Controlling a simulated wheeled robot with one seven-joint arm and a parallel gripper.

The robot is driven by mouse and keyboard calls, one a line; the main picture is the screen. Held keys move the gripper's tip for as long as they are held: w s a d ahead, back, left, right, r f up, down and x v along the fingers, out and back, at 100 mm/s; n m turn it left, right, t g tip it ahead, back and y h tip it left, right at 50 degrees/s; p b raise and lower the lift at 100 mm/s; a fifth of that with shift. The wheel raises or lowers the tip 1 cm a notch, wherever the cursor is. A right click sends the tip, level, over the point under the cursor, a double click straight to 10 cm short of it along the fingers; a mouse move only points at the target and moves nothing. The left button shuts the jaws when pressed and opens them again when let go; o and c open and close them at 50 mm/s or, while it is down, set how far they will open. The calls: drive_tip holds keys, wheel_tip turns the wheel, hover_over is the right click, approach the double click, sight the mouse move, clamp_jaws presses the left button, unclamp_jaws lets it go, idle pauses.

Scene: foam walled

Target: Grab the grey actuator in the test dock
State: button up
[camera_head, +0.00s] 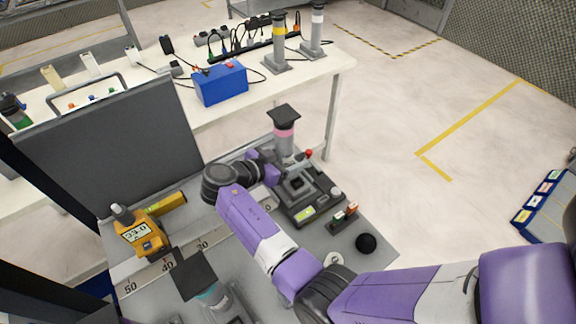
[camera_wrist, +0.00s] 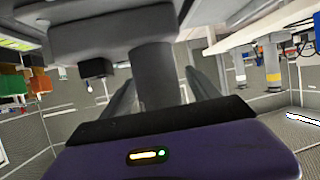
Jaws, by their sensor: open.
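The grey actuator (camera_head: 284,147) has a pink band and a black square cap. It stands upright at the back of the dark test dock (camera_head: 325,207). My gripper (camera_head: 276,170) reaches its lower part from the left; its fingers are partly hidden in the head view. In the wrist view, which looks upside down, the open fingers of my gripper (camera_wrist: 163,92) lie on either side of a grey cylinder (camera_wrist: 153,70), apparently this actuator. I cannot tell whether they touch it.
A teal-banded actuator (camera_head: 212,297) stands on the near bench, with a yellow meter (camera_head: 140,233) at left. A red-knobbed lever (camera_head: 308,154), a small connector block (camera_head: 344,217) and a black ball (camera_head: 366,243) are close by. A dark panel (camera_head: 110,150) stands behind.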

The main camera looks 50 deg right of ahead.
drive_tip(key=shift+d+f, duration=0.1)
drive_tip(key=shift+d, duration=0.05)
clamp_jaws()
idle(0.5)
